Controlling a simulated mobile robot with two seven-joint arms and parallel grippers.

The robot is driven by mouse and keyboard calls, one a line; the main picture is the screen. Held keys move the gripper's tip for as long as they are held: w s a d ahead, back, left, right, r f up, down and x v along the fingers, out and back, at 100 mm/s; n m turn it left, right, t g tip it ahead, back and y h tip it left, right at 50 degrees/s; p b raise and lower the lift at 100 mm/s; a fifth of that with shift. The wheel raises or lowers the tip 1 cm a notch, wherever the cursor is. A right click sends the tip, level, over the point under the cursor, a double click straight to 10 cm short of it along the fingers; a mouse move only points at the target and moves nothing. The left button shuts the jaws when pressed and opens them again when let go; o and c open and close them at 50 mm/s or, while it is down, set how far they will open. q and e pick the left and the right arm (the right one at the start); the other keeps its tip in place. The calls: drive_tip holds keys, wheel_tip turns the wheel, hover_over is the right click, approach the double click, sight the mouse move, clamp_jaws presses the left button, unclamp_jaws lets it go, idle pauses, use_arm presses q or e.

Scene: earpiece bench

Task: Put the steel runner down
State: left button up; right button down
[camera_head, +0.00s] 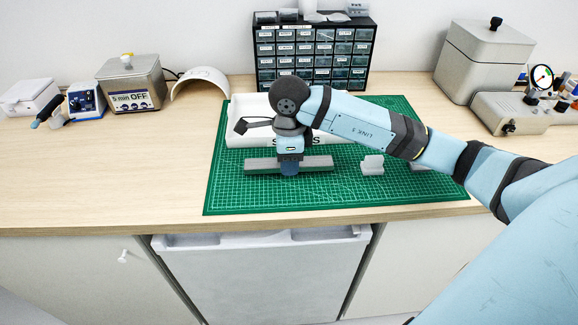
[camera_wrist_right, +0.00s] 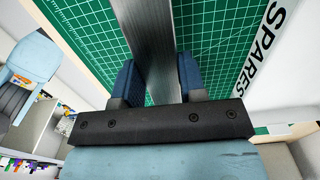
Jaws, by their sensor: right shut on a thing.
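The steel runner (camera_head: 262,166) is a long grey bar lying left to right over the green cutting mat (camera_head: 235,195). My right gripper (camera_head: 289,171) points down and is shut on the runner near its middle. In the right wrist view the runner (camera_wrist_right: 157,45) passes between the blue fingers of the right gripper (camera_wrist_right: 158,82), with the gridded mat behind it. The runner looks level. I cannot tell whether its underside touches the mat. My left gripper is not in view.
A white tray marked SPARES (camera_head: 236,135) stands just behind the runner, partly hidden by my right arm. A grey block (camera_head: 372,166) stands on the mat to the right, with another partly hidden beyond it. The mat's front and left are clear. A drawer cabinet (camera_head: 340,52) stands behind.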

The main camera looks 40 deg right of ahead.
wheel_tip(320, 180, down, 2)
drive_tip(key=shift+f, duration=0.1)
drive_tip(key=shift+f, duration=0.15)
drive_tip(key=c, duration=0.7)
unclamp_jaws()
